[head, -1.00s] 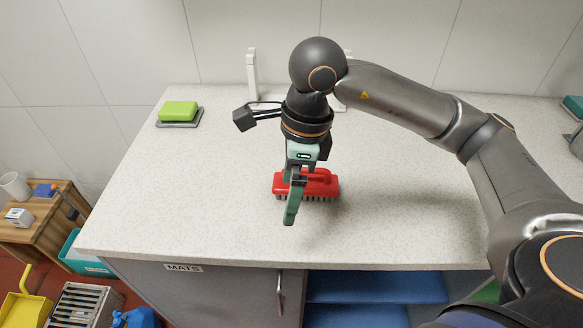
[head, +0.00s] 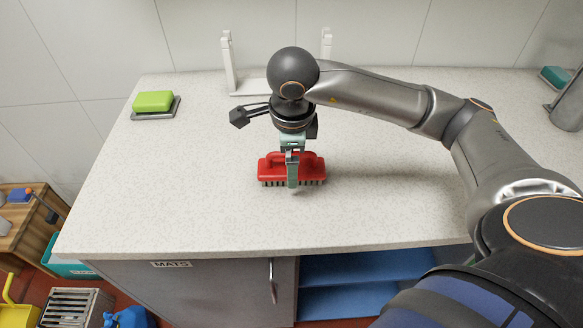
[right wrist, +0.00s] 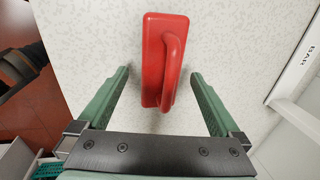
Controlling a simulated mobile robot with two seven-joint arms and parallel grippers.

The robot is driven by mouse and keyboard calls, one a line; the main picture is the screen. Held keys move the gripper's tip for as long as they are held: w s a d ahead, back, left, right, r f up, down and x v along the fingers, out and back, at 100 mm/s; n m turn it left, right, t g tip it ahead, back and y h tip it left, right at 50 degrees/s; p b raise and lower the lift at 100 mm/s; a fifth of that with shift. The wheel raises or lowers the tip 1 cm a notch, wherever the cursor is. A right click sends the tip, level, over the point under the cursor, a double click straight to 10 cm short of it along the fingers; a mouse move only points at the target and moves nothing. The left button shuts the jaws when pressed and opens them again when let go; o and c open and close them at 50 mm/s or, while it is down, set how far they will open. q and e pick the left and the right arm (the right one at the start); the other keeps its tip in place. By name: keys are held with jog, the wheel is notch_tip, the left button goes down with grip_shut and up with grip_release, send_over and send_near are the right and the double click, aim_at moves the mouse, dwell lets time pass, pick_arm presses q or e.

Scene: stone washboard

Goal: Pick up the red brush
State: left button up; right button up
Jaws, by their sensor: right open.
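The red brush (head: 314,170) lies bristles down on the speckled countertop, its arched handle upward. My right gripper (head: 292,184) is above it, fingers pointing down, one finger covering the middle of the brush in the head view. In the right wrist view the brush (right wrist: 153,62) appears between the two green fingers of the open gripper (right wrist: 160,74), with a gap on each side. The fingers do not appear to touch it. My left gripper is not in view.
A green soap bar (head: 153,101) sits on a grey dish at the back left of the countertop (head: 180,210). A white stand (head: 229,62) is behind my right wrist near the wall. A grey container (head: 570,108) stands at the right. The counter around the brush is clear.

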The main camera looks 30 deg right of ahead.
jog(key=shift+w+f, duration=0.25)
jog(key=shift+f, duration=0.65)
jog(key=shift+w+f, duration=0.25)
jog(key=shift+f, duration=0.6)
jog(key=c, duration=1.4)
jog(key=shift+r, duration=0.15)
jog(key=shift+w+r, duration=0.1)
jog(key=shift+r, duration=0.1)
notch_tip(320, 180, up, 2)
jog(key=shift+r+b, duration=0.2)
jog(key=shift+b, duration=0.1)
jog(key=s+r, duration=0.1)
jog(key=r, duration=0.1)
jog(key=s+d+r, duration=0.1)
jog(key=s+r, duration=0.1)
jog(key=s+d+r, duration=0.1)
jog(key=r, duration=0.1)
jog(key=shift+s+d, duration=0.15)
jog(key=shift+s, duration=0.15)
jog(key=s+d+r+b, duration=0.1)
jog(key=s+d+r, duration=0.2)
jog(key=s, duration=0.5)
jog(key=shift+s+d+r, duration=0.2)
jog(key=shift+d+r, duration=0.05)
jog(key=shift+r, duration=0.25)
